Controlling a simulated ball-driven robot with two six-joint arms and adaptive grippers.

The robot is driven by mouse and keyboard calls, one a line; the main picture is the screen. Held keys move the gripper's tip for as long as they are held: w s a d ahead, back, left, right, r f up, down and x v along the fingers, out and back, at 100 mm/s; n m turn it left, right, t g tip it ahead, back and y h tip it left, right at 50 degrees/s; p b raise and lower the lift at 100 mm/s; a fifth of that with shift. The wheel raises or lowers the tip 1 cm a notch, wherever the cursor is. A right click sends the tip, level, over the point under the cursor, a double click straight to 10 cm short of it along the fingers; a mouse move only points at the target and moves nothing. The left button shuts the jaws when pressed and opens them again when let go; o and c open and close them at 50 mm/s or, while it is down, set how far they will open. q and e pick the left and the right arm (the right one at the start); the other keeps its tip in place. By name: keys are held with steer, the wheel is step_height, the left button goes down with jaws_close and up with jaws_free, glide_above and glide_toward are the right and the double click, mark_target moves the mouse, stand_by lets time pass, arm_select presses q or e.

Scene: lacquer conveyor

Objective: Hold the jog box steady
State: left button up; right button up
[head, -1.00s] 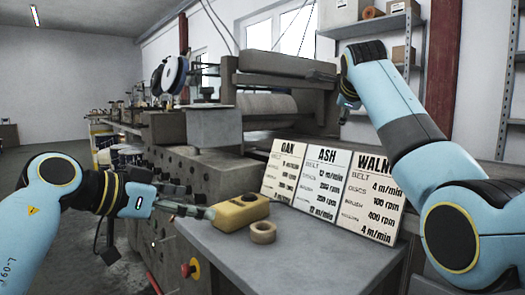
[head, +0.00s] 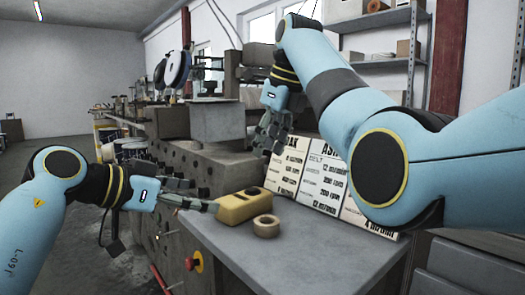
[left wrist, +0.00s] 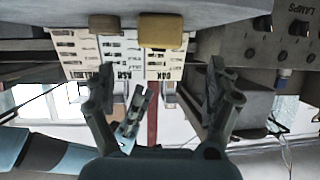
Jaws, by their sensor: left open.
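The jog box, a yellow box with a dark button on top (head: 243,207), lies on the grey tabletop (head: 290,245) at its near left edge. My left gripper (head: 204,196) is open just left of the box, its fingers pointing at it. In the left wrist view the same box (left wrist: 161,31) shows upside down beyond the gap between my open fingers (left wrist: 160,88), with nothing between them. My right gripper (head: 271,140) hangs above and behind the box, in front of the cards; its finger gap is unclear.
A tan tape roll (head: 266,226) sits right of the box. White speed cards (head: 318,178) stand behind, partly hidden by my right arm. A red stop button (head: 196,262) is on the table's front left. The tabletop's near right is clear.

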mark_target(225, 202)
arm_select(q)
steer(key=x, duration=1)
steer(key=shift+w+d+f, duration=0.2)
steer(key=shift+w+d, duration=0.05)
arm_select(e)
steer(key=shift+s+a, duration=0.15)
steer(key=shift+a, duration=0.05)
arm_select(q)
steer(key=c, duration=1.4)
arm_select(e)
jaws_close()
